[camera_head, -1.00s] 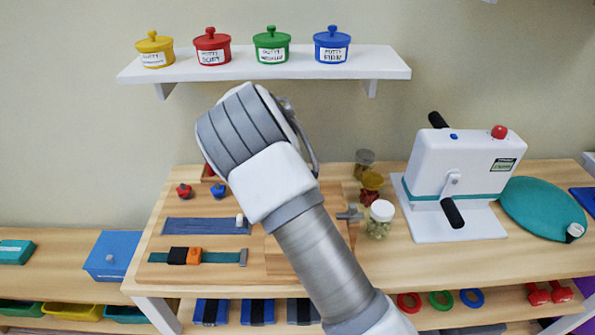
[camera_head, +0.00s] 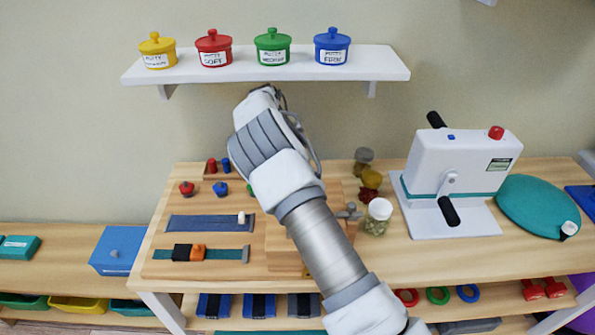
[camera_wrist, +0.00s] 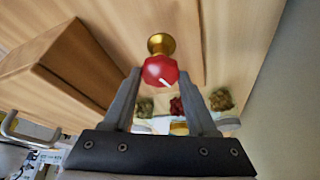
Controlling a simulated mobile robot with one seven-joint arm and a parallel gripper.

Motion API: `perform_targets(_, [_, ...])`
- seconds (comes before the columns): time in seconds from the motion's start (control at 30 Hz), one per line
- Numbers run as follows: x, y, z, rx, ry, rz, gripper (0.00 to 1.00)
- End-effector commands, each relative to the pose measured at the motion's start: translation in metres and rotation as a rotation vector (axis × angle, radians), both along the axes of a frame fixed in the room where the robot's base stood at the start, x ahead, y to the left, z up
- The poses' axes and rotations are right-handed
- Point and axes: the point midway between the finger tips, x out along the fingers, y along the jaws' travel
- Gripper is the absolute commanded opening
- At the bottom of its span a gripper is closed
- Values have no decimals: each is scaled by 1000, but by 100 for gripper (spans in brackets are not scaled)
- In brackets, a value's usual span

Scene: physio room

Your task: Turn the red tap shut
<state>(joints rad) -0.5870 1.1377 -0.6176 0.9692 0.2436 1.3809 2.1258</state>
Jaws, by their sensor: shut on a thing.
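In the wrist view, the red tap (camera_wrist: 158,72) is a round red knob with a white line on its face. It sits on a brass stem (camera_wrist: 161,44) on the wooden panel. My gripper (camera_wrist: 160,78) has one finger on each side of the knob and is shut on it. The white line runs slantwise down to the right. In the head view my arm hides both the gripper and the tap.
A wooden box (camera_wrist: 62,72) stands close left of my gripper in the wrist view. Small jars, including a white-lidded jar (camera_head: 377,218), stand right of my arm. A white machine (camera_head: 460,165) stands farther right. A shelf (camera_head: 265,65) with putty pots hangs above.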

Motion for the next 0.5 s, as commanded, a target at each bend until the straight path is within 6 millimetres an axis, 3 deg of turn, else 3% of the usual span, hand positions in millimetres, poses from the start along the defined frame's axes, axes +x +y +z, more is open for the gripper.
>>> perform_targets(0.5, [0,1,-1,2,-1,-53,2])
